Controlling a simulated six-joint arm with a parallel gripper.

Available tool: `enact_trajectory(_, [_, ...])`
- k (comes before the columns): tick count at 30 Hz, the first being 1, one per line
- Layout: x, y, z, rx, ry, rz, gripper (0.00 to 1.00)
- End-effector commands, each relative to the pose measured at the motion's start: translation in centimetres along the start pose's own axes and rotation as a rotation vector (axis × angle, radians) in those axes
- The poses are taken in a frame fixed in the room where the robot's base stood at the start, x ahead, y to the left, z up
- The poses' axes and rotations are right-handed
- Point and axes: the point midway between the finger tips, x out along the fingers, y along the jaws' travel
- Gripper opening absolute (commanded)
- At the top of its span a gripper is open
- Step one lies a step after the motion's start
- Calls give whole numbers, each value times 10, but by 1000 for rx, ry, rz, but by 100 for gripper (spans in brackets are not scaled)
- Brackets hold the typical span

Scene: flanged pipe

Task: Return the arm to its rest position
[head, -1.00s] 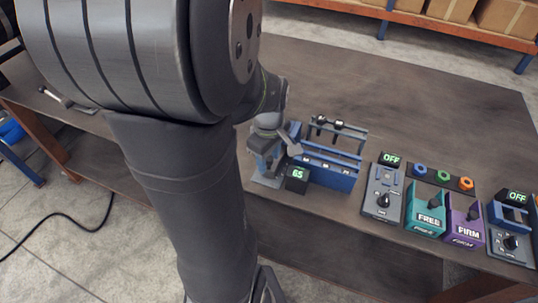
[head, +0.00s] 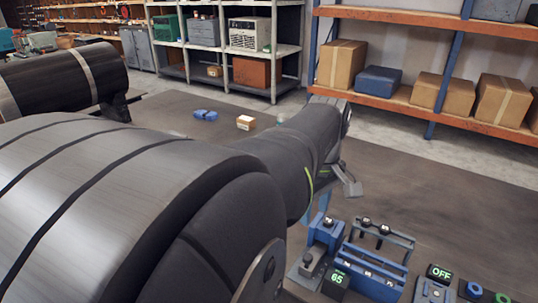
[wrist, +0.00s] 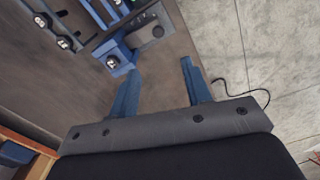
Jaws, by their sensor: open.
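My gripper (wrist: 160,66) is open and empty in the wrist view. Its two blue fingers stand well apart, with brown table top and pale floor beyond them. A blue block with a grey, knobbed unit (wrist: 145,35) lies past the fingertips, apart from them. In the head view my arm stretches away across the lower left and middle. My fingers are mostly hidden there behind the arm.
A display reading 65 (head: 337,277) and a panel reading OFF (head: 440,273) stand at the lower right. A large dark cylinder with a pale band (head: 85,68) is at the left. Small blue (head: 205,115) and orange-white (head: 245,122) items lie farther back. Shelves (head: 430,110) line the back.

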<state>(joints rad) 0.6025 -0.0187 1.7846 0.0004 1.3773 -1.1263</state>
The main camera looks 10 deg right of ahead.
Motion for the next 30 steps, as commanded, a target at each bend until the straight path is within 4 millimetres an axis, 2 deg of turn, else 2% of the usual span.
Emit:
enact_trajectory(7, [-7, 0, 0, 0, -1, -1, 45])
enact_trajectory(17, [0, 0, 0, 0, -1, -2, 45])
enact_trajectory(23, [31, 0, 0, 0, -2, -5, 45])
enact_trajectory(30, [79, 0, 0, 0, -2, -5, 45])
